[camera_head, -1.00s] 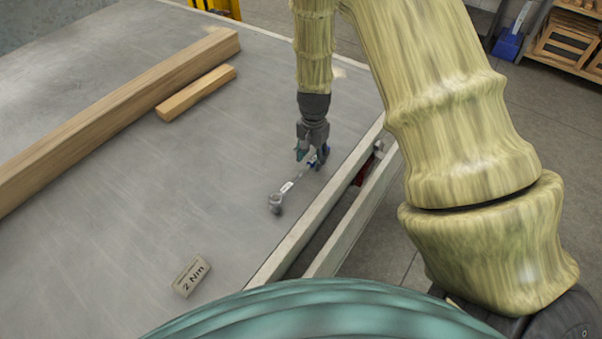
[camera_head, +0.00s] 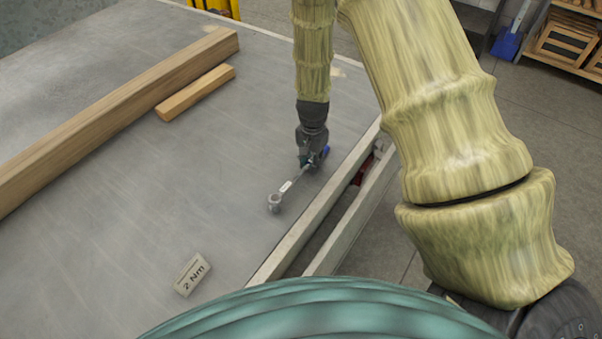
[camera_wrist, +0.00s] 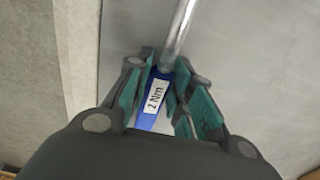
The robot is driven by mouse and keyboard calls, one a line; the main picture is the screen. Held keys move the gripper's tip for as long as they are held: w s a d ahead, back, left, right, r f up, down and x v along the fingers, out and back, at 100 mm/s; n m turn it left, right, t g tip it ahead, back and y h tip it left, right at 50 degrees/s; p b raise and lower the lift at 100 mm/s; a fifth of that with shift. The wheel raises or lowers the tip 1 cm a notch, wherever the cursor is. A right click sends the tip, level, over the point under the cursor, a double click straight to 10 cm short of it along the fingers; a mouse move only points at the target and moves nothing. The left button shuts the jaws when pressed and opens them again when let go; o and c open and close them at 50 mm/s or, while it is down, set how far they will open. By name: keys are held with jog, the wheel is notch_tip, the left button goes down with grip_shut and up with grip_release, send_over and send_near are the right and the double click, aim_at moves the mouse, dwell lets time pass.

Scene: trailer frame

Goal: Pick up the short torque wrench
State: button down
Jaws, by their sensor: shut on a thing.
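The short torque wrench (camera_head: 285,187) lies along the grey metal deck near its right edge, its silver head toward the lower left. Its blue handle, with a white "2 Nm" label, shows in the wrist view (camera_wrist: 156,98) between the teal finger pads, and the silver shaft runs up from it. My gripper (camera_head: 308,164) points down and is shut on the blue handle; its fingers also show in the wrist view (camera_wrist: 168,76). I cannot tell whether the wrench touches the deck along its full length.
A small "2 Nm" sign (camera_head: 191,274) lies at the lower left of the wrench. A long wooden beam (camera_head: 110,115) and a shorter wooden block (camera_head: 195,93) lie farther left. A raised frame rail (camera_head: 322,222) runs close on the right. The deck between is clear.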

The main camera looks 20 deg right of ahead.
jog(key=shift+r, duration=0.15)
jog(key=shift+r, duration=0.5)
notch_tip(320, 180, up, 2)
jog(key=shift+b, duration=0.4)
jog(key=s+r+b, duration=0.1)
jog(key=s+b, duration=0.1)
jog(key=s, duration=1.4)
jog(key=shift+d+r, duration=0.2)
jog(key=shift+r, duration=0.15)
jog(key=c, duration=1.8)
grip_release()
grip_shut()
